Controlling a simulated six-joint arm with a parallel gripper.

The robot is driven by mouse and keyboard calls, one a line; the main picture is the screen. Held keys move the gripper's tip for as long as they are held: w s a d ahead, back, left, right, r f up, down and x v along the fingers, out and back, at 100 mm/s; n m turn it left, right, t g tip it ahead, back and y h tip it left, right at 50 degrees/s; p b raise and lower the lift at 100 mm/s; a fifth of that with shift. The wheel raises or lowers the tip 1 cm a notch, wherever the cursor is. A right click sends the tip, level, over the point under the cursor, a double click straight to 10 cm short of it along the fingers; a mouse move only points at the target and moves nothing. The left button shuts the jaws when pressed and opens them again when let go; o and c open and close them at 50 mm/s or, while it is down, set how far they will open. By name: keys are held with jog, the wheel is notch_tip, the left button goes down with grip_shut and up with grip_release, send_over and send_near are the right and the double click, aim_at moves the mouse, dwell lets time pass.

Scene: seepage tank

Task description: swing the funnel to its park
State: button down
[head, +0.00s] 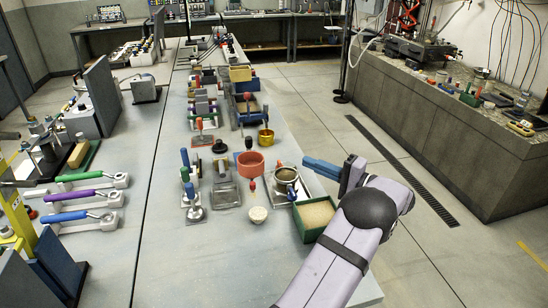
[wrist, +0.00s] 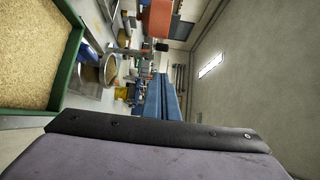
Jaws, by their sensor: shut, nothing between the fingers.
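My gripper (head: 306,162) has blue fingers that point left at the right edge of the long grey table. In the wrist view the fingers (wrist: 161,97) lie together with nothing between them. No part is plainly a funnel. The likeliest is a round metal cup with a dark inside (head: 286,175), on a light plate just left of the fingertips in the head view. A round metal bowl, probably the same cup, shows in the wrist view (wrist: 109,70), apart from the fingers. I cannot make out a swing arm or a park.
A green tray of sand (head: 300,220) stands below the gripper and fills the wrist view's left side (wrist: 70,75). A red-orange pot (head: 251,166), a yellow cup (head: 265,137) and several small tools stand nearby.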

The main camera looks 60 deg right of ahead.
aim_at(250, 156)
jog(key=w+a+p, duration=0.3)
jog(key=w+p, duration=0.2)
jog(key=w, duration=0.6)
jog(key=shift+w+p, duration=0.15)
jog(key=shift+p, duration=0.2)
jog(key=shift+a+b, duration=0.15)
jog(key=shift+b, duration=0.15)
dwell(0.3)
